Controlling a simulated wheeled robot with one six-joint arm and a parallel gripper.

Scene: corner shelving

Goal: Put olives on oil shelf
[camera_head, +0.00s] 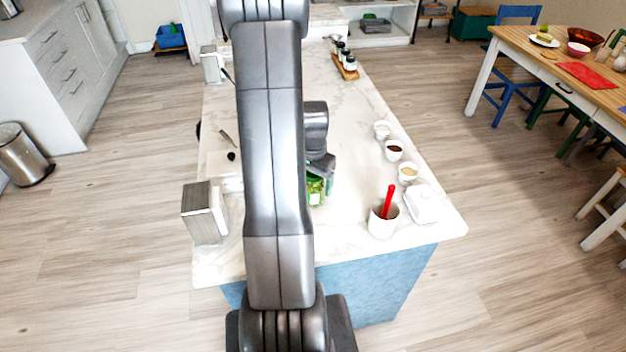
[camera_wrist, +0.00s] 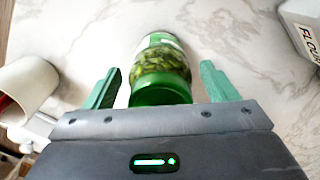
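The olives are a glass jar with a green lid and green contents. In the wrist view the jar (camera_wrist: 160,68) lies or stands between the two green fingers of my gripper (camera_wrist: 165,85), with a gap on each side. My gripper is open around it. In the head view the jar (camera_head: 316,191) shows as a green patch on the marble counter, partly hidden by my arm, and my gripper (camera_head: 328,172) is just above it. I see no shelf that I can tell is the oil shelf.
On the counter (camera_head: 345,120), a white cup with a red utensil (camera_head: 383,222) stands right of the jar, near several small bowls (camera_head: 394,150). A flour container (camera_wrist: 304,28) is at the wrist view's upper right. A wooden tray of jars (camera_head: 345,66) is at the far end. White shelving (camera_head: 385,40) stands behind.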

